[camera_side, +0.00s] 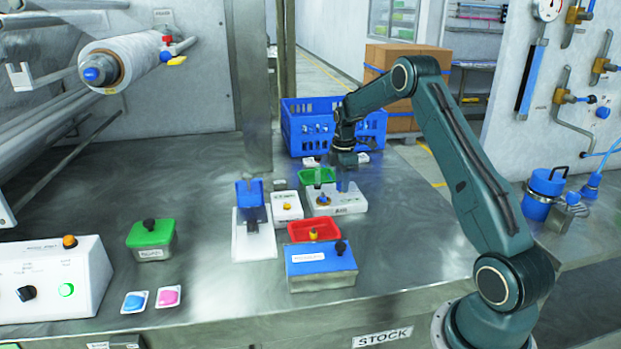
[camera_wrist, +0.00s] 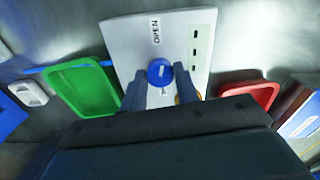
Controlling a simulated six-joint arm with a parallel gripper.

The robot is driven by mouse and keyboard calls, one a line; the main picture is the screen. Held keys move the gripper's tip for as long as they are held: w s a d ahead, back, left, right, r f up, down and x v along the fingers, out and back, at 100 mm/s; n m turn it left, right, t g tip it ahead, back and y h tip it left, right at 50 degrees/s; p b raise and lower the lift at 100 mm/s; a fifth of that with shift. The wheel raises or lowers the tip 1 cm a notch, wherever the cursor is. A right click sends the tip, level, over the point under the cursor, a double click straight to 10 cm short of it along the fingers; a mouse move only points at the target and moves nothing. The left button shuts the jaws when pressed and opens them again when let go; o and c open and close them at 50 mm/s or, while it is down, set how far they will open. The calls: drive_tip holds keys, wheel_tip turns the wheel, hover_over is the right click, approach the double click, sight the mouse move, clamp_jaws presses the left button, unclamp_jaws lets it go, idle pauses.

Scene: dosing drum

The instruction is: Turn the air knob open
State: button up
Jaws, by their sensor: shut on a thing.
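The air knob (camera_wrist: 160,71) is a round blue knob on a white panel (camera_wrist: 185,30) marked OPEN at its far end in the wrist view. My gripper (camera_wrist: 161,88) has one finger on each side of the knob and is shut on it. The fingers hide part of the panel's lower lettering. In the side view my gripper (camera_side: 343,178) points down over the white panel (camera_side: 350,208), and the knob is hard to make out there.
A green tray (camera_wrist: 84,88) and a red tray (camera_wrist: 250,92) flank the panel. A blue crate (camera_side: 300,140) stands behind. A blue-lidded box (camera_side: 320,266) and a white stand (camera_side: 254,240) sit nearby.

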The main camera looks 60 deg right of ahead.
drive_tip(key=shift+r+n, duration=0.1)
drive_tip(key=shift+n, duration=0.7)
drive_tip(key=o, duration=1)
drive_tip(key=shift+c, duration=0.2)
drive_tip(key=shift+r, duration=0.1)
wheel_tip(320, 180, up, 14)
drive_tip(key=shift+f, duration=0.2)
